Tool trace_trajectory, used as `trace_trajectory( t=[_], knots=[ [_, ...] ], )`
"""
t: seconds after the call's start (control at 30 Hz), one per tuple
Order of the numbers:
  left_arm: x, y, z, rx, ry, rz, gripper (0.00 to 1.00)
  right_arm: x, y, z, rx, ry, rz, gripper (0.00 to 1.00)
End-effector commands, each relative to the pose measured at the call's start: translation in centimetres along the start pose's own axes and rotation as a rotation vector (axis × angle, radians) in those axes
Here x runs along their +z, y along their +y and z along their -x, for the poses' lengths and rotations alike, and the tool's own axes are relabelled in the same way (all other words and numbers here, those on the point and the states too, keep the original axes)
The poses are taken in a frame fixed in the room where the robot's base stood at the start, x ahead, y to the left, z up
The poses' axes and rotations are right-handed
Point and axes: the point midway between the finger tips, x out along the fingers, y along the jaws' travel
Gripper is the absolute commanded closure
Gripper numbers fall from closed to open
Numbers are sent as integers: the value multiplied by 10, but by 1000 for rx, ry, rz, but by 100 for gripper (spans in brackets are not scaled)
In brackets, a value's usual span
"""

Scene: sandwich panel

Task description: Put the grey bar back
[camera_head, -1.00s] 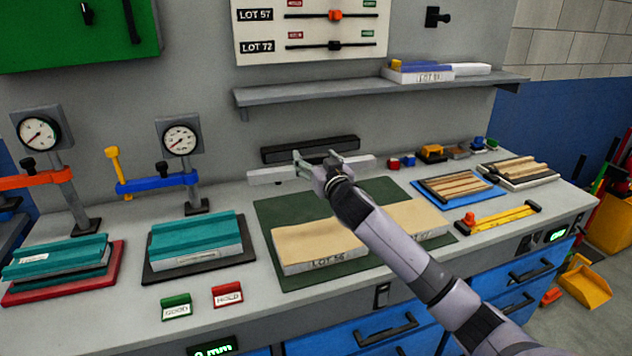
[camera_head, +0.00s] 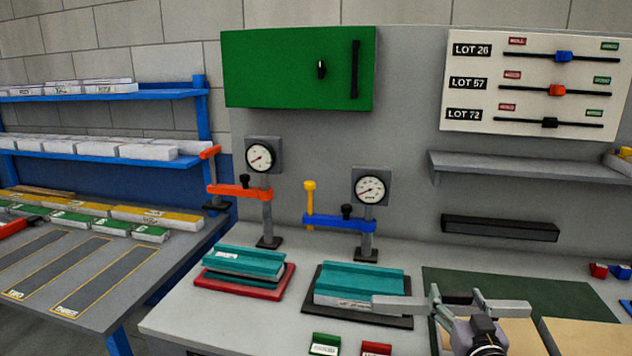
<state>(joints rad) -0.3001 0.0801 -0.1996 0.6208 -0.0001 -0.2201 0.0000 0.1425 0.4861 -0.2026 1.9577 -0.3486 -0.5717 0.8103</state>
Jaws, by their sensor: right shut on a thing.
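My right gripper (camera_head: 455,302) is at the bottom right, shut on the light grey bar (camera_head: 396,307). The bar lies roughly level across the jaws and sticks out on both sides. Its left end overlaps the right corner of the black tray (camera_head: 328,272) in the picture; whether they touch I cannot tell. A long dark holder-like block (camera_head: 500,228) sits at the back of the bench, behind and above the gripper. My left gripper is not in view.
Two gauge stands, with an orange clamp (camera_head: 240,191) and a blue clamp (camera_head: 335,222), rise behind teal-topped stacks. A green mat (camera_head: 560,293) with tan panels lies at right. Green (camera_head: 324,345) and red (camera_head: 376,348) signs stand in front. A marked table (camera_head: 105,240) stands at left.

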Motion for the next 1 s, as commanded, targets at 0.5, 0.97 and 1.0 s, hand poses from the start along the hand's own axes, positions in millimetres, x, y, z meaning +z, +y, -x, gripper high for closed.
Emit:
trace_trajectory(
  t=[0.5,0.97,1.0],
  knots=[
    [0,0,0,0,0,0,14,33,-87,152,-72,8,-3,95],
    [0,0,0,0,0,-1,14,42,-90,203,-59,10,-18,95],
    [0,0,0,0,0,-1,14,44,-89,210,-58,10,-19,95]
  ],
)
